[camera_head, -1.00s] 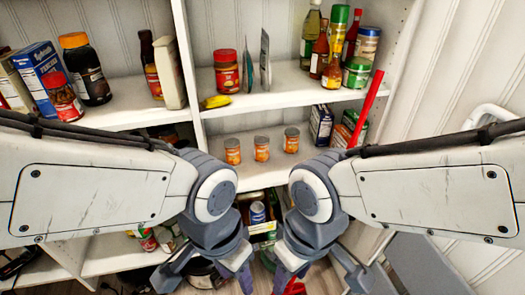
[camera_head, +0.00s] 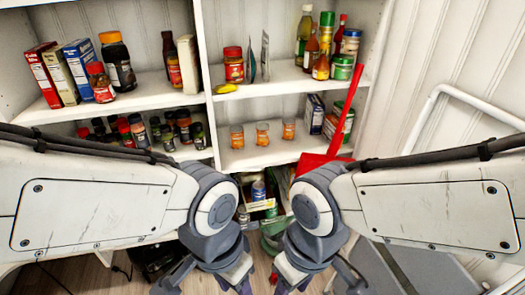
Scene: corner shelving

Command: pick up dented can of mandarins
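Three small orange-labelled cans stand upright in a row on the middle shelf (camera_head: 262,154) of the right-hand bay: a left can (camera_head: 237,137), a middle can (camera_head: 262,134) and a right can (camera_head: 288,129). They look alike and are too small to read. I cannot tell which is dented. My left gripper (camera_head: 204,284) and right gripper (camera_head: 317,284) hang low at the bottom of the view, below and in front of the cans and apart from them. Their fingers look spread and empty. Their tips are partly cut off by the picture edge.
A red long-handled dustpan (camera_head: 345,110) rises at the right of the cans, near several boxes (camera_head: 314,114). Spice jars (camera_head: 138,131) crowd the left shelf. Shelf space in front of the cans is clear.

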